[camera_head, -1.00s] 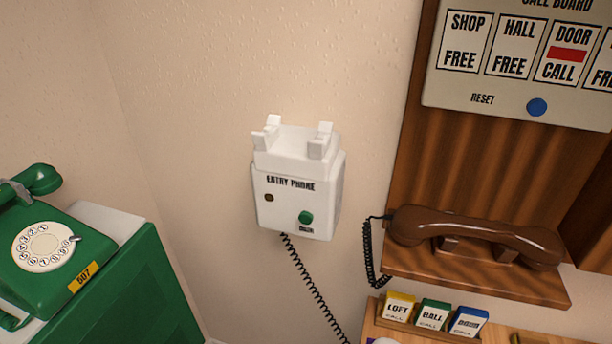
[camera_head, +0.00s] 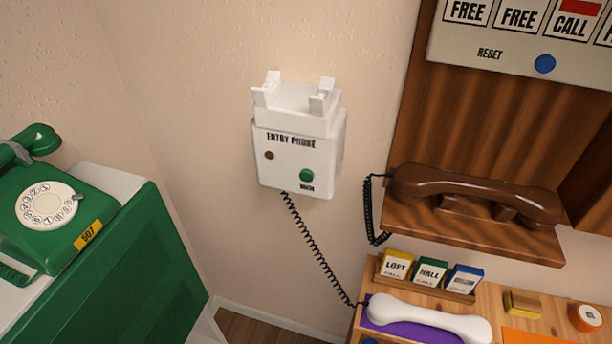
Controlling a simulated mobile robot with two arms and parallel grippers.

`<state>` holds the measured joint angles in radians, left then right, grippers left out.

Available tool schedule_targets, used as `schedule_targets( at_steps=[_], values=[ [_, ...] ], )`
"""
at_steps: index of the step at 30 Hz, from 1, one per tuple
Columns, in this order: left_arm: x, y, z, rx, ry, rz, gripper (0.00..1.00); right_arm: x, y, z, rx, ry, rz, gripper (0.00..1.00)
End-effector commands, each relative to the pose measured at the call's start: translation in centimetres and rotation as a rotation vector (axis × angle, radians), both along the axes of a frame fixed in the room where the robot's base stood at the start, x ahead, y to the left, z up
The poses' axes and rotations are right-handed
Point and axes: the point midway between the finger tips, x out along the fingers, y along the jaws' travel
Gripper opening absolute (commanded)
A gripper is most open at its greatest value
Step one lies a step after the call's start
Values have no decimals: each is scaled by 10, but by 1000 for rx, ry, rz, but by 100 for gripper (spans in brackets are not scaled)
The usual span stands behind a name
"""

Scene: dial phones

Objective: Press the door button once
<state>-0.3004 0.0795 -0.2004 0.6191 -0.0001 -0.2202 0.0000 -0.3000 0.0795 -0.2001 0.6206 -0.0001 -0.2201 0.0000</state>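The white entry phone (camera_head: 297,140) is mounted on the wall near the middle of the view. Its green button (camera_head: 306,176) is on the lower right of its front, with a small label under it that is hard to read. The cradle (camera_head: 295,94) on top is empty. A white handset (camera_head: 430,320) lies on a purple mat (camera_head: 385,329) on the wooden desk, at the end of a black coiled cord (camera_head: 318,250) from the entry phone. Neither of my grippers is in view.
A green dial phone (camera_head: 45,205) marked 507 stands on a green cabinet (camera_head: 120,275) at left. A brown handset (camera_head: 475,193) rests on a wooden shelf (camera_head: 480,238) at right. The call board (camera_head: 520,50) shows a red mark over CALL. Small coloured cards (camera_head: 430,272) stand on the desk.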

Motion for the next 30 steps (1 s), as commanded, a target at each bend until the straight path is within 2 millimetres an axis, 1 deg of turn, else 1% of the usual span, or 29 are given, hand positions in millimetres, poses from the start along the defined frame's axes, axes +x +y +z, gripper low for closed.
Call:
schedule_targets(
  at_steps=[1, 6, 7, 30],
  values=[
    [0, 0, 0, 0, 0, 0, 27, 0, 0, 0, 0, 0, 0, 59],
    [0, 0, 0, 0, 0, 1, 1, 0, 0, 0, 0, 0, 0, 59],
    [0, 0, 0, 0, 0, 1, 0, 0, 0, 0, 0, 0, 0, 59],
    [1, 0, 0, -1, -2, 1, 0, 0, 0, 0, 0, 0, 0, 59]
  ],
)
